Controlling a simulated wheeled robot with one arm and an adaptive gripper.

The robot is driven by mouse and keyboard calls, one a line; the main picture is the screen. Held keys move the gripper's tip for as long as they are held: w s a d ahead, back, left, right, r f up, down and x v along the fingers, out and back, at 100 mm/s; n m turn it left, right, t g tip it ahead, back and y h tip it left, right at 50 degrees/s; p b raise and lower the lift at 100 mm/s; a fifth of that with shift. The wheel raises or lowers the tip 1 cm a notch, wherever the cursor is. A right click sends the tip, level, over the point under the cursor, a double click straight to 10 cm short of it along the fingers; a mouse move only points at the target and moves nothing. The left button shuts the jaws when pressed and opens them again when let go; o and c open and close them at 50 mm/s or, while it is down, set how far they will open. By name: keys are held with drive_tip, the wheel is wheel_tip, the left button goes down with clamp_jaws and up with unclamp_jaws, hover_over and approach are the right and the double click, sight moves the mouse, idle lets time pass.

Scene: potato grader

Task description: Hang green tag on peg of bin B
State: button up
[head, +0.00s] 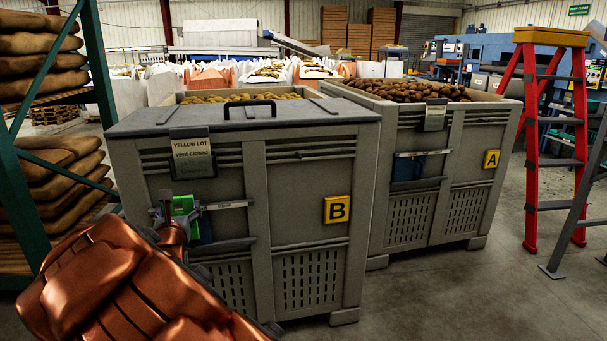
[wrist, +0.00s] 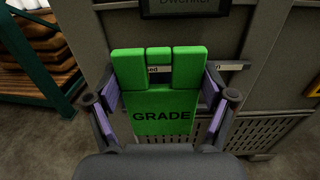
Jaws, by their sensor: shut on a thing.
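A green tag (wrist: 161,98) marked GRADE fills the middle of the wrist view, upright, with notches along its top edge. My gripper (wrist: 160,90) is shut on it, its purple-padded fingers at the tag's two sides. In the head view the tag (head: 184,206) is in front of the left half of bin B (head: 290,175), below a card reading YELLOW LOT, vent closed (head: 192,152). My gripper also shows there (head: 176,222), partly hidden by my arm. A pale strip with lettering (head: 225,206) lies behind and beside the tag. I cannot make out the peg; the tag covers that area.
Bin B carries a yellow B plate (head: 337,209) and a grey lid with a black handle (head: 250,107). Bin A (head: 445,160) stands to its right, heaped with potatoes. A sack rack (head: 75,95) is at left, a red ladder (head: 532,140) at right. Floor between is clear.

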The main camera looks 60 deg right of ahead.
drive_tip(key=s+d+r+m+g+h+b, duration=0.1)
drive_tip(key=s+d+r+m+g+h, duration=0.25)
drive_tip(key=s+d, duration=0.85)
drive_tip(key=s+d+r+m+g+h+b, duration=0.25)
drive_tip(key=s+d+g, duration=0.25)
drive_tip(key=s+d, duration=0.65)
drive_tip(key=shift+y, duration=0.4)
drive_tip(key=w+d+p, duration=0.6)
drive_tip(key=w+d, duration=0.2)
drive_tip(key=shift+w+d+p, duration=0.15)
drive_tip(key=shift+w+p, duration=0.05)
drive_tip(key=shift+p, duration=0.1)
drive_tip(key=shift+w+d+f+b, duration=0.5)
drive_tip(key=shift+b, duration=0.05)
drive_tip(key=o, duration=1)
